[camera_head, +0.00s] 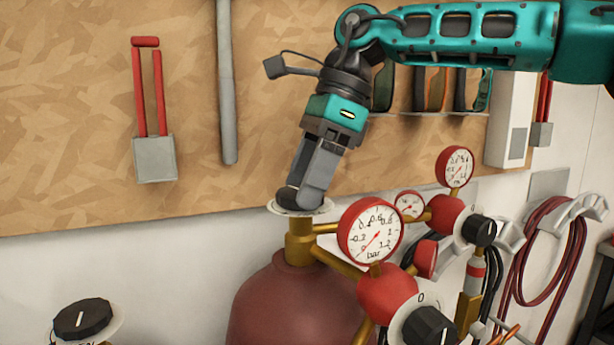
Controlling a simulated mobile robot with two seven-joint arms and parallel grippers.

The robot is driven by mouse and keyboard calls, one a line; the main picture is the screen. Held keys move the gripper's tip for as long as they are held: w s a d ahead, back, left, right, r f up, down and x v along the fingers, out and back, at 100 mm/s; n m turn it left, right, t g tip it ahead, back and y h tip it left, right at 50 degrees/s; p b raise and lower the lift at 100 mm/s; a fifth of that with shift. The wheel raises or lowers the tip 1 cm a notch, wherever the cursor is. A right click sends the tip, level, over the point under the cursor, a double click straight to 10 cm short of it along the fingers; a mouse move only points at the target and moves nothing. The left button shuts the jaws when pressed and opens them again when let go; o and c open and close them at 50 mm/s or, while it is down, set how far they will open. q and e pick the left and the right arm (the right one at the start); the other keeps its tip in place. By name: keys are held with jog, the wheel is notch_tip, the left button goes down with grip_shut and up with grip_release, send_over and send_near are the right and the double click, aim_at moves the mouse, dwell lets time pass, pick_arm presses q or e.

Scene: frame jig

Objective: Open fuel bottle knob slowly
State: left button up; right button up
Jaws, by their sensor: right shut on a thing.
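A dark red fuel bottle (290,305) stands at the lower middle of the head view, with a brass valve neck (299,243) on top. A pale round dial plate (322,208) sits on the neck. My right gripper (300,198) comes down from the upper right, tilted, and is shut on the black knob (285,197) above the plate. The fingers hide most of the knob, so its turn angle cannot be read. The large pressure gauge (370,231) beside it has a white face and red rim. My left gripper is not in view.
Red regulators with black knobs (430,327) and smaller gauges (455,167) crowd the right of the neck. Another black knob (83,318) is at lower left. A wooden tool board (80,100) stands behind. Hoses (545,240) hang at the right.

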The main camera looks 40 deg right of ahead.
jog(key=shift+w+n+g, duration=0.1)
jog(key=shift+n+g, duration=0.3)
jog(key=shift+n, duration=0.6)
jog(key=o, duration=1.1)
jog(key=shift+c, duration=0.2)
jog(key=v, duration=1.3)
jog(key=shift+d+f, duration=0.1)
